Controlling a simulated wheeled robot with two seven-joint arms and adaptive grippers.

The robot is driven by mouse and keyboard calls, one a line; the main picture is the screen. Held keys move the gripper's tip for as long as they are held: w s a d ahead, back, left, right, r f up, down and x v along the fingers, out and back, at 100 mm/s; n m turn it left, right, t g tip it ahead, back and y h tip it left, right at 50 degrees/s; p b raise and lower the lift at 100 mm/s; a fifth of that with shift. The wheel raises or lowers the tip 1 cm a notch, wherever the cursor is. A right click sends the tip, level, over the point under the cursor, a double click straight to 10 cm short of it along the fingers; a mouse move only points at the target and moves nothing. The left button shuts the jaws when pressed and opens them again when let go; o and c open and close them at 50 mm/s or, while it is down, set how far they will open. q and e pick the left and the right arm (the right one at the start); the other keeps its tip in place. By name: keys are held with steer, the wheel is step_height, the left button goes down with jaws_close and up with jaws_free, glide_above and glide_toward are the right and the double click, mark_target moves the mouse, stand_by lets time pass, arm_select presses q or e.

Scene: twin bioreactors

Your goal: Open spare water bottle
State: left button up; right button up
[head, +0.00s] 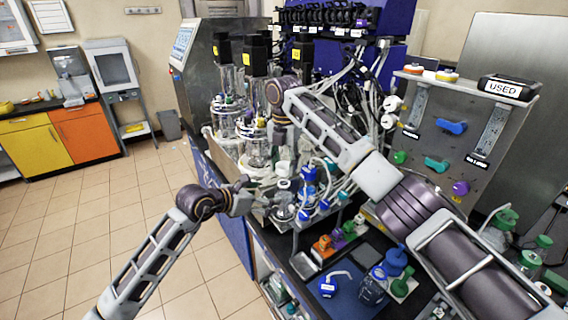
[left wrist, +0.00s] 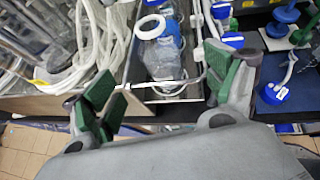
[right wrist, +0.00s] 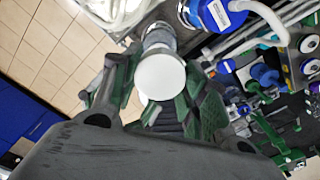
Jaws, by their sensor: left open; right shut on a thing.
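A clear bottle (left wrist: 163,58) stands in a metal rack, its white ring-shaped neck (left wrist: 150,27) showing an open centre. It also shows in the head view (head: 284,208). My right gripper (right wrist: 162,90) is shut on a round white cap (right wrist: 160,76), which appears to be above the bottle and apart from it. This cap also shows in the head view (head: 283,168). My left gripper (head: 250,196) is open beside the bottle at its left in the head view. In the left wrist view its fingers are apart with the bottle beyond, between them.
Blue-capped bottles and tubing (head: 308,190) crowd close to the right of the bottle. Glass reactor vessels (head: 228,115) stand behind. A blue mat (head: 345,285) holds a small blue-capped bottle (head: 328,286) in front. The tiled floor at left is free.

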arm_select(q)
steer(key=shift+v, duration=1.45)
